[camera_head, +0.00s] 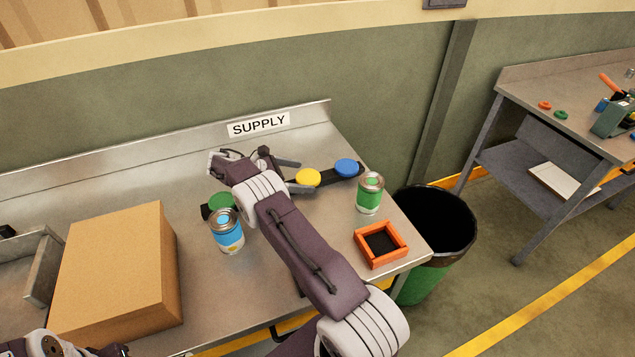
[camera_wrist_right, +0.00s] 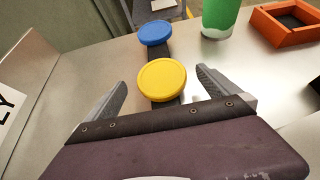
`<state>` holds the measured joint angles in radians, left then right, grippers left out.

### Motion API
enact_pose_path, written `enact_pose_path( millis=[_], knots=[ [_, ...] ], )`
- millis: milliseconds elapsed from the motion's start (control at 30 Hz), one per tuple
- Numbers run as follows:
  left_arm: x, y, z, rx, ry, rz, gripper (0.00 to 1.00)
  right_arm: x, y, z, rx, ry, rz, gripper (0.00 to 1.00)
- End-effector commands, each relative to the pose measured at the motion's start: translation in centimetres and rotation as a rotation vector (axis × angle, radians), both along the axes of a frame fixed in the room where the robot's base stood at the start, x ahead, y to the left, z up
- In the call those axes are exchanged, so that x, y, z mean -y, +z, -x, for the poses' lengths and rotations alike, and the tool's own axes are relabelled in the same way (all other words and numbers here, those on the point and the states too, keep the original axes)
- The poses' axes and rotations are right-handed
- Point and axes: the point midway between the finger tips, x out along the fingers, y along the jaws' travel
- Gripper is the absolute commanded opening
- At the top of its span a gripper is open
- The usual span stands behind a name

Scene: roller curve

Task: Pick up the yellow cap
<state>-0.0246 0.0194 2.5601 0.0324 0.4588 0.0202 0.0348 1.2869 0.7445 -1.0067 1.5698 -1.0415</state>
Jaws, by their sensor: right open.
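The yellow cap (camera_head: 307,177) is a round disc on a dark strip (camera_head: 327,178) on the metal table. It also shows in the right wrist view (camera_wrist_right: 162,79), centred between and beyond the fingers. My right gripper (camera_head: 294,176) is open and empty, reaching in from the left of the cap with one finger toward each side. The fingers look close to the cap; I cannot tell whether they touch it. Part of my left arm shows at the bottom left of the head view, without visible fingers.
A blue cap (camera_head: 346,167) sits farther along the strip, and a green cap (camera_head: 221,200) at its other end. A green can (camera_head: 369,195), a blue can (camera_head: 227,236), an orange square frame (camera_head: 380,244) and a cardboard box (camera_head: 118,268) stand around. A bin (camera_head: 432,232) is beyond the table's right edge.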

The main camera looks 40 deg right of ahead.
Motion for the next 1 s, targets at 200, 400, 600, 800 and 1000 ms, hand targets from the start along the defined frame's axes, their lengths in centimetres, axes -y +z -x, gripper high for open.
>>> enact_pose_path(
  millis=[200, 400, 600, 800, 1000],
  knots=[
    [0.0, -0.2, 0.0, 0.001, 0.0, 0.0, 0.36, 0.1, 0.0, -0.1, 0.0, 0.0, 0.0, 1.0],
    [0.0, -0.1, 0.0, 0.001, 0.0, 0.0, 0.36, 0.1, -0.1, -0.1, 0.0, 0.001, 0.0, 0.56],
    [0.0, -0.1, 0.0, 0.001, 0.0, 0.0, 0.36, 0.1, -0.1, -0.1, 0.0, 0.0, 0.0, 0.37],
    [0.0, -0.2, 0.0, 0.0, 0.0, 0.0, 0.36, 0.1, 0.4, -0.1, 0.002, -0.001, 0.0, 0.37],
    [0.0, -0.6, 0.0, 0.0, 0.0, 0.0, 0.36, 0.1, 4.2, -0.1, 0.008, -0.001, 0.0, 0.37]
  ],
)
